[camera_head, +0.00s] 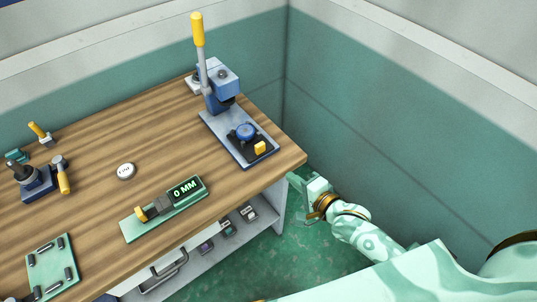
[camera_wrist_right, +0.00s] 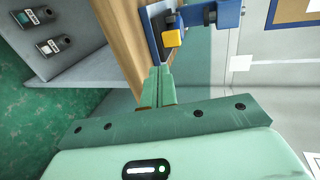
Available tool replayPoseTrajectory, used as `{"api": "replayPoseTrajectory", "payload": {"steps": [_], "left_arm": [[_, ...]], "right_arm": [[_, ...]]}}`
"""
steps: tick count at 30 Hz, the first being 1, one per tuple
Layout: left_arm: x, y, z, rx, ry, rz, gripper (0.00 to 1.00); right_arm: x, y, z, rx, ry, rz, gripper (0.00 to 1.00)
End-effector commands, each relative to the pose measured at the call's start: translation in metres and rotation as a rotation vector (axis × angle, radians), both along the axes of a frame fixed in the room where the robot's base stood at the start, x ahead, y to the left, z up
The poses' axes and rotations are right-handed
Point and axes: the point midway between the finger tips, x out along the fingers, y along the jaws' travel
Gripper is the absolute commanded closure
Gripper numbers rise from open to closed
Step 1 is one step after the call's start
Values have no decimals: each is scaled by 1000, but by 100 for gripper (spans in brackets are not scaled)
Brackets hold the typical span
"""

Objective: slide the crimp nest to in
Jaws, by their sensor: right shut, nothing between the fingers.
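The crimp nest looks to be the dark slide (camera_head: 241,140) on the grey base plate (camera_head: 230,147) of the blue press, with a yellow knob (camera_head: 260,148) at its front end. The knob also shows in the right wrist view (camera_wrist_right: 172,38), beyond the fingertips. My right gripper (camera_head: 294,182) is off the table's right front corner, below and to the right of the knob and apart from it. Its fingers (camera_wrist_right: 158,72) are together with nothing between them. My left gripper is not in view.
The press has an upright yellow-handled lever (camera_head: 198,30). A shelf (camera_head: 212,256) is below. Teal walls close the back and right.

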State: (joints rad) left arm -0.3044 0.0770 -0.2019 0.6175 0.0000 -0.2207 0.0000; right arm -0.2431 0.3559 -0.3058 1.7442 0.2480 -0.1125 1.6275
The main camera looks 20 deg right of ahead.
Motion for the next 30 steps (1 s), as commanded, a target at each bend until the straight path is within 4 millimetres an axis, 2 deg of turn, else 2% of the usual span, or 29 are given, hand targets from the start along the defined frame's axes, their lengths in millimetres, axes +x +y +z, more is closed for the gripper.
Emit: {"api": "replayPoseTrajectory", "payload": {"steps": [10,16,22,30], "left_arm": [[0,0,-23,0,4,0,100],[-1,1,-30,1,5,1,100],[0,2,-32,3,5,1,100],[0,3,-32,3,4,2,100]], "right_arm": [[67,24,-26,-3,0,0,100],[96,35,-27,-5,-1,1,100],[109,40,-26,-6,1,1,100],[111,40,-26,-6,1,1,100]]}}
